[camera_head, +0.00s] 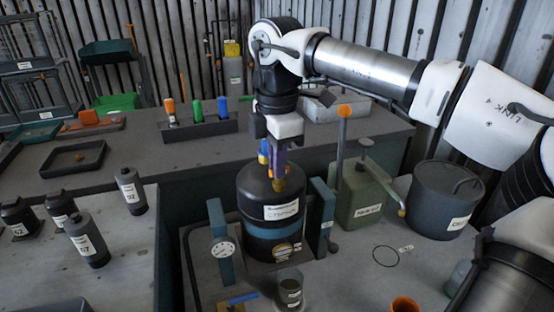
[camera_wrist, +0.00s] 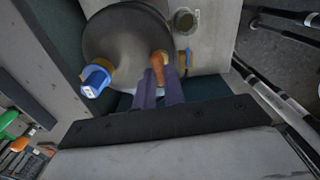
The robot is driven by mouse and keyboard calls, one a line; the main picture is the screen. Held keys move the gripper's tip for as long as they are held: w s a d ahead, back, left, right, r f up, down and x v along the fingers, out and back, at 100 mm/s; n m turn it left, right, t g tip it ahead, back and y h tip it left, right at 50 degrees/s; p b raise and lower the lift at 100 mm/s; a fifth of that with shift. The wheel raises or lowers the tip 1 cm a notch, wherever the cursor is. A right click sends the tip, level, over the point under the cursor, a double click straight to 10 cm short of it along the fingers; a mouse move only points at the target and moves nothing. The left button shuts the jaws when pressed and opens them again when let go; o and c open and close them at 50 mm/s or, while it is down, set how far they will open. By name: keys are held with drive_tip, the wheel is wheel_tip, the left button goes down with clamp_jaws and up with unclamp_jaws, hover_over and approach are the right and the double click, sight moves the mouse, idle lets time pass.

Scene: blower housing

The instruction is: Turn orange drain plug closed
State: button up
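The blower housing (camera_head: 258,212) is a dark upright drum with a blue band and a white label, standing on the near bench. My gripper (camera_head: 279,173) points down over its top. The orange drain plug (camera_wrist: 158,66) shows in the wrist view near the drum's rim, between the tips of my purple fingers (camera_wrist: 160,84). The fingers stand close together and appear shut on it; their contact faces are hidden. A blue knob (camera_wrist: 97,78) on a yellow base stands on the drum to the left, apart from the fingers. In the head view the fingers partly cover the plug.
Blue posts, one with a gauge (camera_head: 223,249), flank the drum closely. A green can (camera_head: 362,205) and a dark lidded pot (camera_head: 444,198) stand to the right. A small cup (camera_head: 289,289) is in front. Bottles (camera_head: 87,240) stand on the left bench.

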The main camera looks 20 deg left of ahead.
drive_tip(key=o, duration=0.4)
drive_tip(key=shift+o, duration=0.2)
wheel_tip(320, 180, up, 14)
drive_tip(key=p, duration=0.1)
drive_tip(key=shift+p, duration=0.3)
drive_tip(key=shift+f, duration=0.1)
